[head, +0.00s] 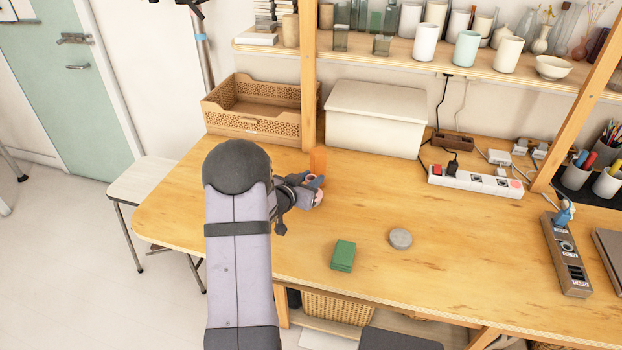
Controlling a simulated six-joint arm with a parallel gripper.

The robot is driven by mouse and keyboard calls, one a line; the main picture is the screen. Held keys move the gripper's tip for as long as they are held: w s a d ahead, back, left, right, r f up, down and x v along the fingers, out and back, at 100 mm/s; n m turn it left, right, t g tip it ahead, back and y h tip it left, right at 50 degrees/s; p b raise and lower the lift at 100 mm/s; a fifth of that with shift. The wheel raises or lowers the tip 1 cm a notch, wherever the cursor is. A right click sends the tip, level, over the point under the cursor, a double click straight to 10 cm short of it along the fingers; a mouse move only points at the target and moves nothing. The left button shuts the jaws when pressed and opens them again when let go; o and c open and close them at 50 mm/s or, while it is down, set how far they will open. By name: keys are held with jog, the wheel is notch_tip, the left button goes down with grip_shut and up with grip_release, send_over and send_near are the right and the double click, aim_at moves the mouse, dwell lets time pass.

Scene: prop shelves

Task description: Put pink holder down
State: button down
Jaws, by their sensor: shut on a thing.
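My gripper (312,186) is over the left part of the wooden table, at the end of my grey arm. It is shut on the pink holder (318,197), of which only a small pinkish part shows beside the fingers. The arm and gripper hide the rest of it. I cannot tell whether the holder touches the tabletop.
A white box (376,118) and a tan crate (254,125) are at the back. A green block (343,256) and grey disc (400,238) lie in front. A power strip (475,182) is right. Mid-table is clear.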

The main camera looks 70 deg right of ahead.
jog(key=shift+f, duration=0.15)
jog(key=c, duration=1.4)
grip_release()
jog(key=shift+r, duration=0.3)
jog(key=v, duration=1.2)
jog(key=shift+b, duration=0.4)
jog(key=shift+f, duration=0.15)
